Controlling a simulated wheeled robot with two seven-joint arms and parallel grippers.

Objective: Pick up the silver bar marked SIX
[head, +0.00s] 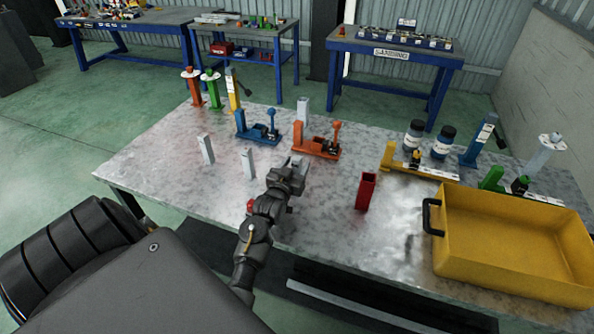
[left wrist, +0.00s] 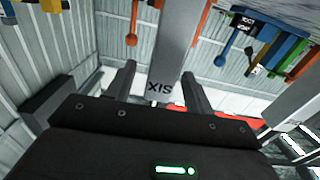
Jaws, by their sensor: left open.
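The silver bar marked SIX (left wrist: 172,45) stands large in the left wrist view, with its lettering upside down. My left gripper (head: 296,164) is open over the table. In the left wrist view its two fingers (left wrist: 158,74) lie on either side of the bar, with a gap visible at the left finger; contact at the right is unclear. In the head view the gripper mostly hides this bar. Two similar silver bars (head: 206,149) (head: 249,163) stand upright to the left. My right gripper is out of view.
An orange jack (head: 315,149) with a silver post and a blue jack (head: 257,134) stand behind the gripper. A dark red open holder (head: 366,190) stands to the right. A yellow tray (head: 480,262) fills the right front. Bare table lies between them.

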